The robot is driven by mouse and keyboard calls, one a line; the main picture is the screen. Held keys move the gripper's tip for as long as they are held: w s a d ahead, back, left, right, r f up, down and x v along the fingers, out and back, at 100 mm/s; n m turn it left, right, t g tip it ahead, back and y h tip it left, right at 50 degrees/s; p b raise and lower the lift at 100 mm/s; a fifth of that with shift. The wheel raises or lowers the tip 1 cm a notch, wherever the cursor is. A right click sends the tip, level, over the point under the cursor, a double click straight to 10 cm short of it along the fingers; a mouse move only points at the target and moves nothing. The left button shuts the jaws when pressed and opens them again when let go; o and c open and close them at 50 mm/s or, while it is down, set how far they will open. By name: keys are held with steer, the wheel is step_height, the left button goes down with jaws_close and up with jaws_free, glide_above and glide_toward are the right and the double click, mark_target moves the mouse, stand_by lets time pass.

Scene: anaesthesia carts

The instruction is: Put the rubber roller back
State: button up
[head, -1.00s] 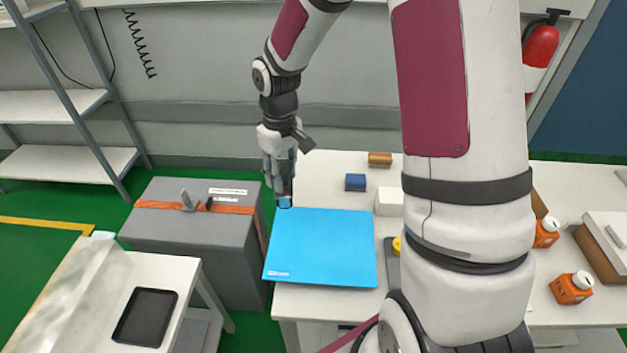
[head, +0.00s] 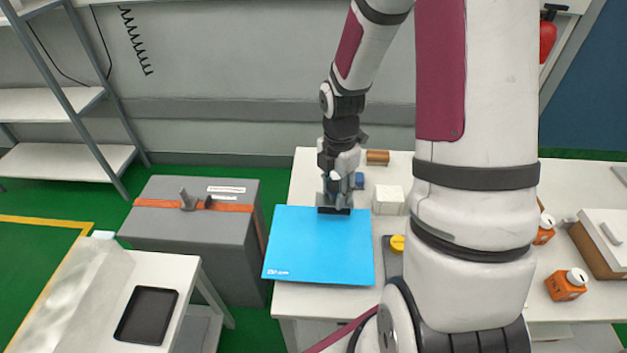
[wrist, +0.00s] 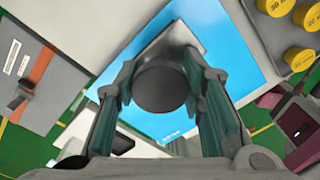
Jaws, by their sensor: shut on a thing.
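My gripper (head: 334,208) is over the far edge of a flat blue mat (head: 315,250) on the white table. In the wrist view, its two teal-lined fingers (wrist: 165,95) are closed on a dark grey, round-ended thing (wrist: 162,85), which looks like the rubber roller. A lighter grey part shows behind it, against the blue mat (wrist: 235,45). In the head view only a dark strip of the held thing shows at the fingertips. I cannot tell whether it touches the mat.
A white block (head: 388,200), a blue block (head: 359,181) and a brown block (head: 377,157) stand near my gripper. A yellow-topped thing (head: 397,243) is right of the mat. A grey case (head: 190,240) stands left. The mat's near part is clear.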

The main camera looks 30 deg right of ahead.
steer(key=shift+w+d+f, duration=0.55)
steer(key=shift+w+f, duration=0.3)
steer(key=shift+w, duration=1.75)
steer(key=shift+w+d+f, duration=0.5)
steer(key=shift+w+f, duration=0.3)
steer(key=shift+w, duration=1.8)
steer(key=shift+w+d+f, duration=0.55)
steer(key=shift+w+f, duration=0.3)
steer(key=shift+w, duration=1.75)
steer(key=shift+f, duration=0.15)
steer(key=o, duration=1.1)
